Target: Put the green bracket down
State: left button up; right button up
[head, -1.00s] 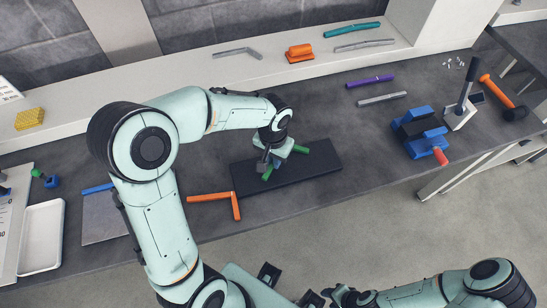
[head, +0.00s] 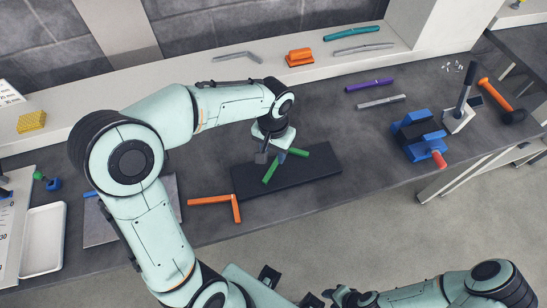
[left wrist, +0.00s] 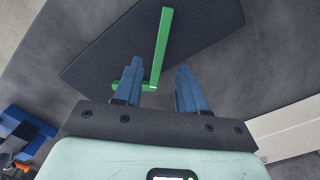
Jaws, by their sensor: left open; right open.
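The green bracket (head: 299,151), a bar with a bent end, lies on the dark mat (head: 312,171). It also shows in the left wrist view (left wrist: 162,45), its long bar pointing away and its short leg near the left finger. My left gripper (head: 271,157) is open and empty just above the bracket, partly covering its middle in the head view. In the left wrist view its two blue-grey fingers (left wrist: 159,69) are wide apart, with no bracket clamped between them.
An orange angled piece (head: 213,199) lies left of the mat. A blue clamp-like device (head: 419,134) and a grey lever press (head: 459,112) stand to the right. Purple (head: 370,84) and grey (head: 381,101) strips lie behind. A white tray (head: 42,239) is far left.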

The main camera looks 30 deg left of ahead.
aim_at(273, 166)
pick_arm(q)
notch_tip(273, 166, up, 6)
jog(key=shift+p, duration=0.3)
dwell(0.5)
